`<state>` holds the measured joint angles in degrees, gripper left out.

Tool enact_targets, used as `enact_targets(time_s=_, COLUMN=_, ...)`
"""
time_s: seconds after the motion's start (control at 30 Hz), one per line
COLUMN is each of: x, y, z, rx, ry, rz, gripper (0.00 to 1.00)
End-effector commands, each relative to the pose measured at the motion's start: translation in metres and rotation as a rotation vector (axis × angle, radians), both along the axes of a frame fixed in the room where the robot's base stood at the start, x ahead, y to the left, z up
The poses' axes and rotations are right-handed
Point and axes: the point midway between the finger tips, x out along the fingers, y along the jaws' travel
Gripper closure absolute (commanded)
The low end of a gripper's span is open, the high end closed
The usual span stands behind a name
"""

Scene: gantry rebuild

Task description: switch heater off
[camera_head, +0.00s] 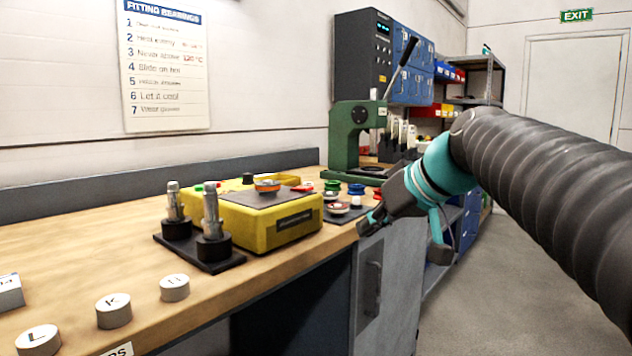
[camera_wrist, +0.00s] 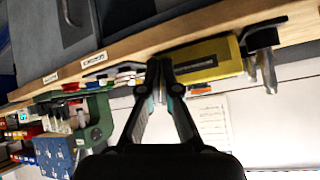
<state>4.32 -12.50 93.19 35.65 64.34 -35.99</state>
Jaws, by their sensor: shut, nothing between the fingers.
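The heater is a yellow box (camera_head: 262,232) on the bench, with a dark top plate and a dark panel on its front face. An orange and metal ring (camera_head: 267,186) lies on the plate. Small green and red parts show at its back edge; I cannot tell which is a switch. My gripper (camera_head: 366,226) is shut and empty, at the bench's front edge to the right of the heater and apart from it. The wrist view looks upside down; there the heater (camera_wrist: 208,61) shows beyond and right of my gripper's fingertips (camera_wrist: 158,66).
Two metal posts on a black base (camera_head: 203,252) stand left of the heater. A tray with coloured parts (camera_head: 340,212) lies close to my gripper, and a green press (camera_head: 345,140) stands behind. Round lettered blocks (camera_head: 113,311) sit at the front left.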

Motion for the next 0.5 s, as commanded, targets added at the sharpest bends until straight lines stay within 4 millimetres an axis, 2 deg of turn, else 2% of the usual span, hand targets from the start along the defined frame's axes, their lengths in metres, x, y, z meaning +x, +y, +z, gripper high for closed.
enact_targets(time_s=0.03, x=0.021, y=0.004, z=0.018, rx=0.018, ry=-0.044, rz=0.045, gripper=1.00)
enact_targets(time_s=0.2, x=0.066, y=0.018, z=0.075, rx=0.064, ry=-0.203, rz=0.197, gripper=1.00)
enact_targets(time_s=0.3, x=0.082, y=0.024, z=0.099, rx=0.081, ry=-0.281, rz=0.263, gripper=1.00)
enact_targets(time_s=0.5, x=0.096, y=0.028, z=0.121, rx=0.093, ry=-0.364, rz=0.331, gripper=1.00)
